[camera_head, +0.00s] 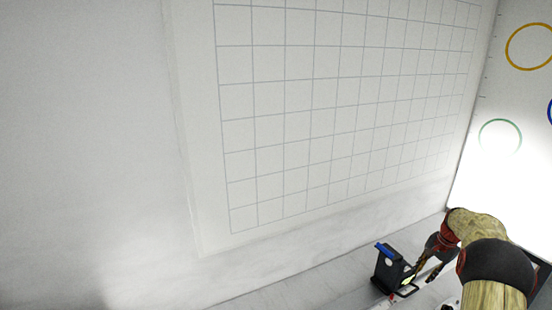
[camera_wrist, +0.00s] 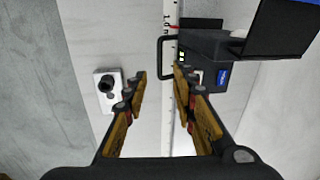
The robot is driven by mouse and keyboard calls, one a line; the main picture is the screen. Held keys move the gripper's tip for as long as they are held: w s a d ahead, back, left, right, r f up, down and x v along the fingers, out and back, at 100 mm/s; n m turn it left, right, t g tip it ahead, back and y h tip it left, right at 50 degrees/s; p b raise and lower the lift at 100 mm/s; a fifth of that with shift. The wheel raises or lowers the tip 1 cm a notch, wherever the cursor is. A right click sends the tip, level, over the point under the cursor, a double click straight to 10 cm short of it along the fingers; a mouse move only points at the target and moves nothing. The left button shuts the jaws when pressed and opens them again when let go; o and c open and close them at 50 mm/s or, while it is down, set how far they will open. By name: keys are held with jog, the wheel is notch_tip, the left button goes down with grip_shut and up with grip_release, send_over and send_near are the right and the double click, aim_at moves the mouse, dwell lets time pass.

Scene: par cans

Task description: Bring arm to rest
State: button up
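My gripper (camera_wrist: 159,76) points away from the wrist camera with its two fingers apart and nothing between them. In the head view my arm comes in from the lower right, and its gripper (camera_head: 425,264) is low down, close beside a black lamp-like device (camera_head: 390,270) with a blue part on top. In the wrist view a black device (camera_wrist: 208,47) with a handle frame and a blue label lies just beyond and right of the right finger. I cannot tell whether finger and device touch.
In the wrist view a small white box with a black knob (camera_wrist: 107,83) sits left of the fingers, and a marked strip (camera_wrist: 170,12) runs along the middle. In the head view a gridded wall (camera_head: 330,100) fills the back. A panel with coloured rings (camera_head: 500,135) stands right.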

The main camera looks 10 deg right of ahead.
jog(key=s+a+f+n+g, duration=0.1)
jog(key=s+a+f+n, duration=0.1)
jog(key=s+a+f, duration=0.3)
jog(key=s+a+r+n+t, duration=0.1)
jog(key=s+a+r+n, duration=0.3)
jog(key=s+a+r, duration=0.5)
jog(key=s+a+r+n+t, duration=0.2)
jog(key=s+a+r+n, duration=0.2)
jog(key=s+a+r, duration=0.5)
jog(key=s+a+r+n+t, duration=0.1)
jog(key=s+a+r+n, duration=0.2)
jog(key=s+a+r, duration=0.7)
jog(key=s+a, duration=0.1)
jog(key=a, duration=1)
jog(key=shift+a+n+t+h, duration=0.3)
jog(key=shift+a+n, duration=0.05)
jog(key=shift+n, duration=0.05)
